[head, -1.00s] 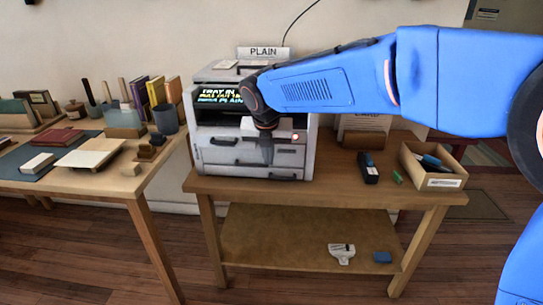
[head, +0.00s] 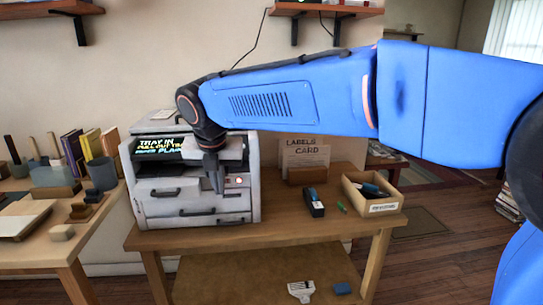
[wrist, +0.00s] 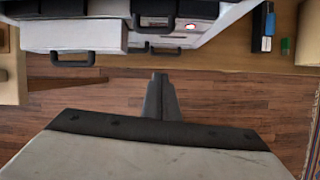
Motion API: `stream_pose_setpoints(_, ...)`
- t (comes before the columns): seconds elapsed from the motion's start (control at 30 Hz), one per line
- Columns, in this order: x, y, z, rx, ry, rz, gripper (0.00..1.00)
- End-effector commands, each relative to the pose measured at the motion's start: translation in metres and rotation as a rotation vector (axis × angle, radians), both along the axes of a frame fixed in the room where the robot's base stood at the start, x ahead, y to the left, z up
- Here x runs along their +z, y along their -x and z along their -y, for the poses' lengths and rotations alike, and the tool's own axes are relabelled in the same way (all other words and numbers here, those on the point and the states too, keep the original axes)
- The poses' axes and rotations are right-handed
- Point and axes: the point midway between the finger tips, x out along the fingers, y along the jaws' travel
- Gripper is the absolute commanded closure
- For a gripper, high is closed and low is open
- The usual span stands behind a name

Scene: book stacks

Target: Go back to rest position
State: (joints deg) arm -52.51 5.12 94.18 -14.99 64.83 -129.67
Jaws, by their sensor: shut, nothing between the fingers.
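My gripper (head: 214,172) hangs from my blue arm, pointing down, in front of the right part of the white printer (head: 165,212) in the head view. In the wrist view my gripper (wrist: 161,92) is shut with nothing between its fingers, seen over the wood floor before the table's front edge. The printer has several drawers with dark handles, a lit red button and a screen with yellow and green text, partly legible as "TRAY IN" and "PLAIN". My arm covers part of the printer's top.
The printer stands on a wooden table (head: 275,232). To its right are a "LABELS CARD" sign (head: 305,150), a black device (head: 314,203) and a cardboard box (head: 373,196). A second table (head: 75,240) with books and blocks is at left. Wall shelves (head: 325,10) hang above.

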Motion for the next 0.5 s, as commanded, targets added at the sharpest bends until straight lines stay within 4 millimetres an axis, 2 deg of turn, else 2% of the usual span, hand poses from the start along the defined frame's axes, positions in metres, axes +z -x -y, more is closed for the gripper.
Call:
stream_pose_setpoints(0.13, 0.006, -0.007, 0.071, -0.273, -0.096, -0.023, 1.00)
stream_pose_setpoints(0.27, 0.006, -0.004, 0.140, -0.569, -0.201, -0.047, 1.00)
stream_pose_setpoints(0.5, -0.004, 0.022, 0.254, -1.113, -0.399, -0.082, 1.00)
